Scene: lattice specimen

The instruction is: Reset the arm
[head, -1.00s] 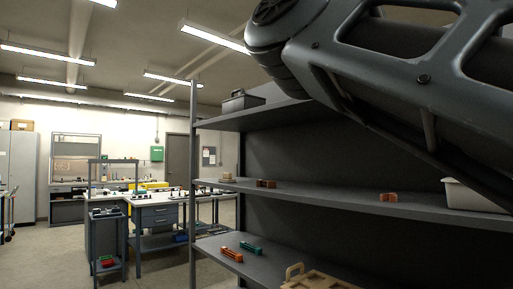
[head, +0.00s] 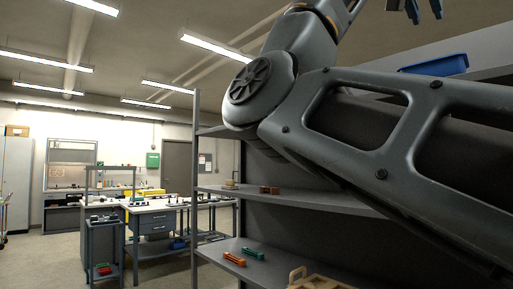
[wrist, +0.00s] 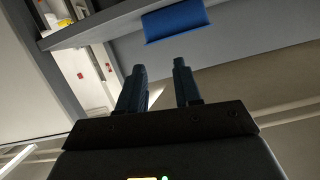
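My gripper (head: 424,8) shows at the top right edge of the head view, raised near the upper part of the shelving, with only its dark blue fingers in sight. In the wrist view my gripper (wrist: 160,80) has its two fingers apart with nothing between them. My arm is bent, with its elbow in the upper middle of the head view, and it covers much of the shelving unit (head: 290,200).
A blue bin (head: 435,66) sits on a high shelf at the right; it also shows beyond the fingers in the wrist view (wrist: 175,22). A workbench (head: 160,205) stands behind at left; open floor lies at far left.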

